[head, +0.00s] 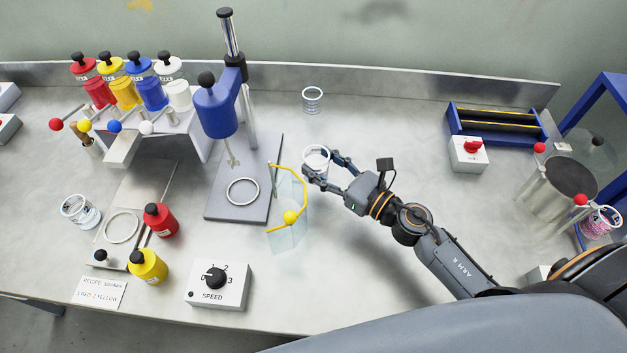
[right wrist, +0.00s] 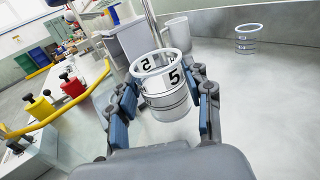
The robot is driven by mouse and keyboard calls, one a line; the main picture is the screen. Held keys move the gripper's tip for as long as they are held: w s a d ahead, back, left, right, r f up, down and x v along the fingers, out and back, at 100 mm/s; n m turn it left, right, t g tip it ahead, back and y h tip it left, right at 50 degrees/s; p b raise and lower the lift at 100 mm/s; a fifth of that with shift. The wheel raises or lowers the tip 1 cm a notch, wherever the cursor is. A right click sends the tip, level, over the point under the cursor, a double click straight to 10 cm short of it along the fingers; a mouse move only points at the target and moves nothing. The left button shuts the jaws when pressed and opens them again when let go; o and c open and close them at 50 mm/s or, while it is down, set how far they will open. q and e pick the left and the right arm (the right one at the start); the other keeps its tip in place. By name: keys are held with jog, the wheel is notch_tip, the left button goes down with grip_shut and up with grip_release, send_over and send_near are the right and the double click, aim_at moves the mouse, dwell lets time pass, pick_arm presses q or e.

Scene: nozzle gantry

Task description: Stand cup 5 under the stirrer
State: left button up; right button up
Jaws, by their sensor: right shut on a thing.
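My right gripper (head: 320,168) is shut on cup 5 (right wrist: 165,95), a clear cup with a white rim and a black 5. The cup also shows in the head view (head: 316,156), to the right of the stirrer. It looks upright; I cannot tell whether it touches the table. The stirrer has a blue motor (head: 214,110) on a post, with its paddle (head: 232,155) hanging over a grey base plate (head: 222,207). A white ring (head: 242,191) marks the plate, and no cup stands on it. My left gripper is not in view.
A clear shield (head: 288,232) with a yellow rail and knob stands at the plate's right edge, between cup and stirrer. Another cup (head: 313,98) stands behind. A speed box (head: 217,285) sits in front.

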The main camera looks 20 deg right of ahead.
jog(key=shift+w+f+b, duration=0.1)
jog(key=shift+f+b, duration=0.35)
jog(key=shift+f, duration=2.35)
jog(key=shift+f, duration=0.2)
jog(key=o, duration=1.3)
jog(key=shift+r, duration=0.1)
